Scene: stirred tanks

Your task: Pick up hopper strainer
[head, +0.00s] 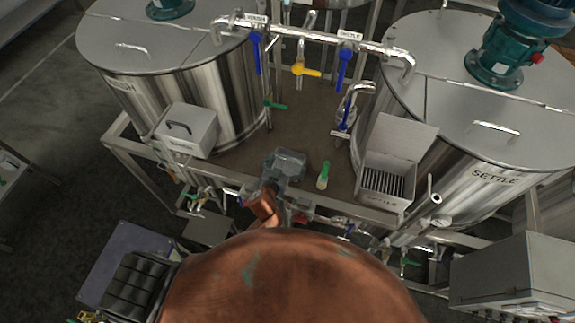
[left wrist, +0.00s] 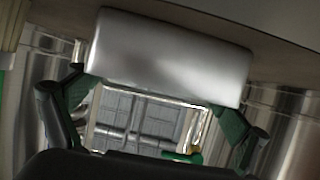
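The hopper strainer appears as a dark slatted grille (head: 383,182) inside the open steel hopper on the front of the right tank, marked SETTLE, in the head view. The hopper's lid (head: 402,137) is tilted up behind it. My left gripper (head: 284,163) is above the platform between the tanks, left of that hopper and apart from it. In the left wrist view its green-padded fingers (left wrist: 160,92) are spread wide. A smooth silver block shows across their tips; I cannot tell what it is or whether they touch it. My right gripper is not in view.
The left tank (head: 235,95) carries a closed hopper (head: 187,130) with a dark handle. A green-topped item (head: 323,175) stands on the platform between my left gripper and the open hopper. Pipes with blue valve handles (head: 344,68) run above. A grey cabinet (head: 515,275) is at lower right.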

